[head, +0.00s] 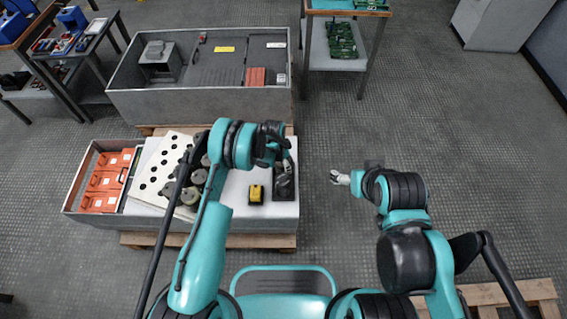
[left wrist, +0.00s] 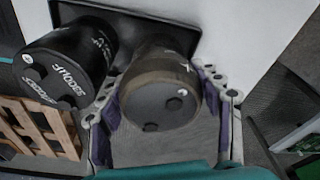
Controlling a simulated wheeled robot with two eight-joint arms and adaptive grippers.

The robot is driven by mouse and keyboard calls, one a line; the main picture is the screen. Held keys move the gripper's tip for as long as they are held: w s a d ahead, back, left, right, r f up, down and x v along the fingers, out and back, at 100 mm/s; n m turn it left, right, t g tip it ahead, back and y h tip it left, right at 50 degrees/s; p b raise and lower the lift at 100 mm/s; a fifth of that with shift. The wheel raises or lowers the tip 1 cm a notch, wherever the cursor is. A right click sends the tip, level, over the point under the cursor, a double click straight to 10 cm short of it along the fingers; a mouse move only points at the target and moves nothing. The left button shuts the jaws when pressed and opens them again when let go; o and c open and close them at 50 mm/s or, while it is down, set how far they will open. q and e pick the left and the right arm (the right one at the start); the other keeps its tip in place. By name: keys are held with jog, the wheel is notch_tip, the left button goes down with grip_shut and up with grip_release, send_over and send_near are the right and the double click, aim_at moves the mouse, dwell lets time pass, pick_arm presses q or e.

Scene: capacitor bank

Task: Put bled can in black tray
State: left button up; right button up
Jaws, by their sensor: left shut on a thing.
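The black tray (head: 284,198) lies at the right end of the white bench top; its rim also shows in the left wrist view (left wrist: 135,17). My left gripper (head: 286,158) is at the tray's far part. In the left wrist view its purple-padded fingers (left wrist: 160,100) are shut around a brown-grey can (left wrist: 160,88), terminals facing the camera, with a light cross mark on it. The can is over or in the tray; whether its base touches is hidden. A black can with white lettering (left wrist: 68,60) stands in the tray beside it. My right gripper (head: 337,177) is off the bench, its finger gap unclear.
A perforated white board (head: 153,178) and several grey-beige cans (head: 190,190) are left of the tray. A yellow-and-black device (head: 256,194) sits close by on its left. Orange blocks (head: 104,187) fill the left end.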

pick_arm(q)
jog(key=shift+f, duration=0.55)
dwell(1.0)
jog(key=o, duration=1.7)
jog(key=shift+o, duration=0.2)
